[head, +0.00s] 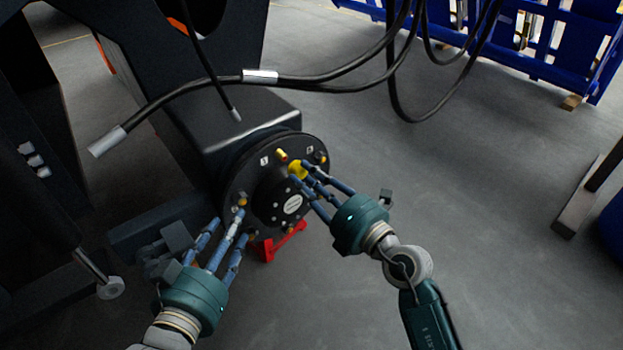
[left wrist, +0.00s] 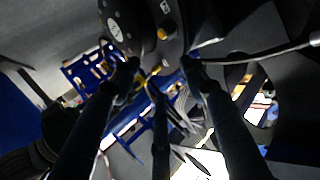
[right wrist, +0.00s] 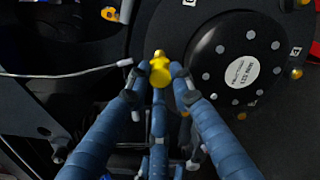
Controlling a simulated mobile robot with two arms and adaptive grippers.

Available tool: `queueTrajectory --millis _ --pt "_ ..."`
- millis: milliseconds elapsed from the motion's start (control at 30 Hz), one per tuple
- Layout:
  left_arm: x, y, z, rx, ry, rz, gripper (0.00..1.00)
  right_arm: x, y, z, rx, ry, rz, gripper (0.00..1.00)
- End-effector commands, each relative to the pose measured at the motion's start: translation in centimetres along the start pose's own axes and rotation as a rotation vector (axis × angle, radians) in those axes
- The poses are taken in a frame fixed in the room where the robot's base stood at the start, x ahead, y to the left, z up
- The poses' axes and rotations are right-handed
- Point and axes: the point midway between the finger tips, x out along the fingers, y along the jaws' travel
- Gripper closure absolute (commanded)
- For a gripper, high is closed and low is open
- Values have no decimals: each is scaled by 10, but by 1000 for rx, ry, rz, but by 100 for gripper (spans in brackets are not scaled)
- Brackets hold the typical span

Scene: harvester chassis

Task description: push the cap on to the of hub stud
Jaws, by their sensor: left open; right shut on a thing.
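The black hub (head: 272,195) faces me in the head view, with a round plate and brass-coloured studs around its rim. A yellow cap (right wrist: 160,70) sits between the fingertips of my right gripper (right wrist: 163,78), which is shut on it, at the hub face beside the raised centre. The cap also shows in the head view (head: 297,168). Whether it touches a stud is hidden. My left gripper (head: 228,230) is open and empty at the lower left edge of the hub. In the left wrist view its fingers are spread below the hub (left wrist: 135,22).
A black cable with a grey end (head: 107,141) hangs across above the hub. A red stand (head: 280,242) is under the hub. A blue rack (head: 540,40) stands at the back right. The floor to the right is mostly clear.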

Motion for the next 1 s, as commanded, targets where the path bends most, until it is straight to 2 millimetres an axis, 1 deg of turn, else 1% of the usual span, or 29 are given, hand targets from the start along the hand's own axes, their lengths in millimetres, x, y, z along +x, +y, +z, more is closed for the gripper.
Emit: queueTrajectory --millis 300,500,700,1000 --pt "-6 -4 30 1 -134 -8 56 15 1 1 0 -1 1 93" --pt "-11 -6 45 1 -199 -12 56 23 1 1 0 -1 1 93" --pt "-13 -6 53 1 -231 -13 56 26 0 0 0 0 1 93" --pt "-14 -6 54 1 -236 -14 56 27 0 0 0 -1 1 93"
